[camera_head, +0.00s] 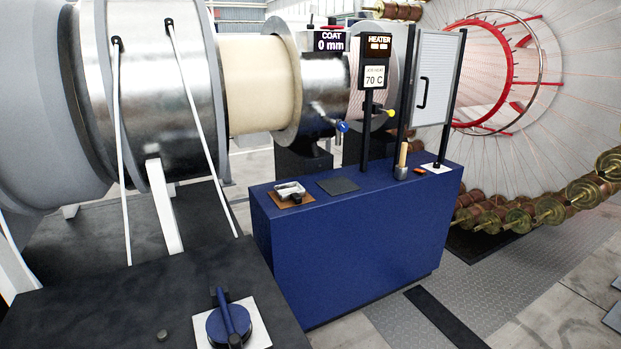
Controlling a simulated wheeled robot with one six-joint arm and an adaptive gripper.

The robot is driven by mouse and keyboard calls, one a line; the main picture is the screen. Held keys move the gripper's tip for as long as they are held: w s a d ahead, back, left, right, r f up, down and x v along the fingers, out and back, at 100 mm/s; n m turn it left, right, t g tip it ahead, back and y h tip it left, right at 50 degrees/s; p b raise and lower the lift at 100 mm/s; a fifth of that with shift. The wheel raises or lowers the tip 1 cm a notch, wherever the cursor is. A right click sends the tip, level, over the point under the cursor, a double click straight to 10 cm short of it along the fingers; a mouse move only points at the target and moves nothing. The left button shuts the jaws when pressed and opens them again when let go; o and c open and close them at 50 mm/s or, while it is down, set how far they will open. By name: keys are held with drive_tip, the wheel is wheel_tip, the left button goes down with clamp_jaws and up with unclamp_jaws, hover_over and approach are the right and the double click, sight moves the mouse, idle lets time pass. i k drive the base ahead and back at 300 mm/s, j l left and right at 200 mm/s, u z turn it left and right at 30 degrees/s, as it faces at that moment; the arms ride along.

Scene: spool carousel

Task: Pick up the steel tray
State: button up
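A small silvery metal piece (289,189), which looks like the steel tray, lies on a brown mat (277,201) at the left end of the blue cabinet's top. A small dark piece sits at its front right; I cannot tell whether it is part of it. Whether the tray holds anything is too small to tell. My gripper is not in view.
The blue cabinet (350,245) also bears a bare dark pad (338,185), a grey cup with a wooden handle (402,162), an orange piece (420,170) and the heater sign's post (366,130). A dark bench with a blue rotary handle (230,325) stands in front left. Floor is open at right.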

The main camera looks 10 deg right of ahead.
sight(294, 191)
drive_tip(key=i+l+z, duration=0.15)
drive_tip(key=i+z, duration=0.7)
drive_tip(key=i+l+u, duration=0.2)
drive_tip(key=i, duration=0.3)
drive_tip(key=i+l+u, duration=0.2)
drive_tip(key=i, duration=0.25)
drive_tip(key=i+l+u, duration=0.3)
drive_tip(key=l+u, duration=0.3)
drive_tip(key=l, duration=0.15)
drive_tip(key=i+l+u, duration=0.25)
drive_tip(key=l, duration=0.25)
drive_tip(key=l+u, duration=0.3)
drive_tip(key=l, duration=1.2)
